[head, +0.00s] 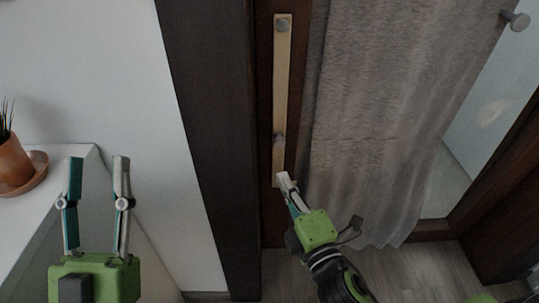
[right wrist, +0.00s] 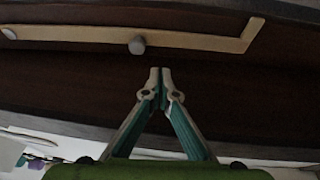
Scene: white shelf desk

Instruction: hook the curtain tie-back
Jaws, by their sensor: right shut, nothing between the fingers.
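The tie-back (head: 281,80) is a long flat beige strap lying along the dark wooden frame. Its top end is at a round grey knob (head: 282,25). A second grey knob (head: 279,140) sits lower on the strap; I cannot tell whether the strap is looped on it. In the right wrist view the strap (right wrist: 200,42) bends sharply at its right end. The grey curtain (head: 385,100) hangs loose to the right. My right gripper (head: 284,178) is shut and empty near the strap's lower end; its tips also show in the right wrist view (right wrist: 160,71). My left gripper (head: 97,160) is open and empty.
A grey peg (head: 515,21) sticks out at the upper right, beside the curtain. A clay pot (head: 12,158) on a saucer stands on the white desk (head: 62,163) at the left, near my left gripper. Wooden floor (head: 420,265) shows below the curtain.

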